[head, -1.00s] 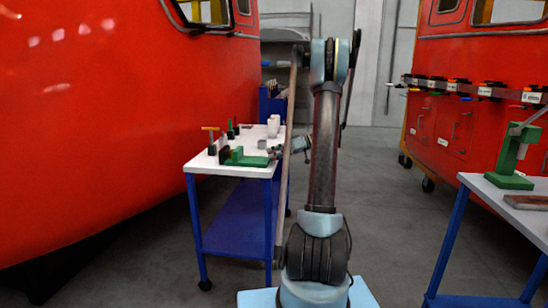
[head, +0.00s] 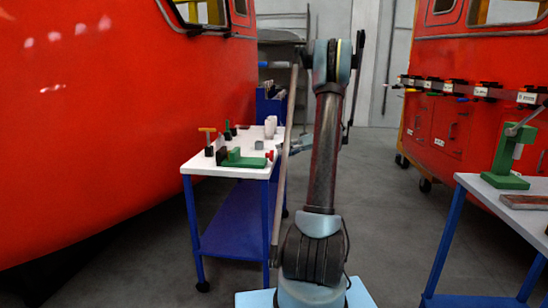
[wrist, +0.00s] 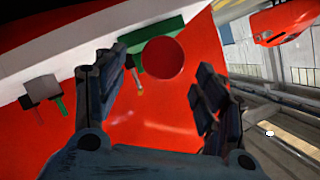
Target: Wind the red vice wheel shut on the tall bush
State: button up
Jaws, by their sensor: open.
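The green vice (head: 243,160) lies on the white-topped table in the head view. Its red wheel (head: 270,155) shows at the vice's right end. In the wrist view the round red wheel (wrist: 163,59) faces me in front of the green vice body (wrist: 140,36). My gripper (wrist: 163,70) is open, with one finger on each side of the wheel in that picture; I see no contact. In the head view my gripper (head: 292,147) is partly hidden by my arm, just right of the wheel. I cannot make out the tall bush for certain; a small grey piece (head: 259,145) stands behind the vice.
The white tabletop (head: 200,168) also carries an orange-handled tool (head: 207,138) and pale cylinders (head: 270,127). A large red train nose (head: 110,110) stands close on the left. A second table with a green press (head: 508,165) stands right. Grey floor lies between.

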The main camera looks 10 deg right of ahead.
jog(key=v, duration=0.6)
jog(key=shift+d, duration=0.25)
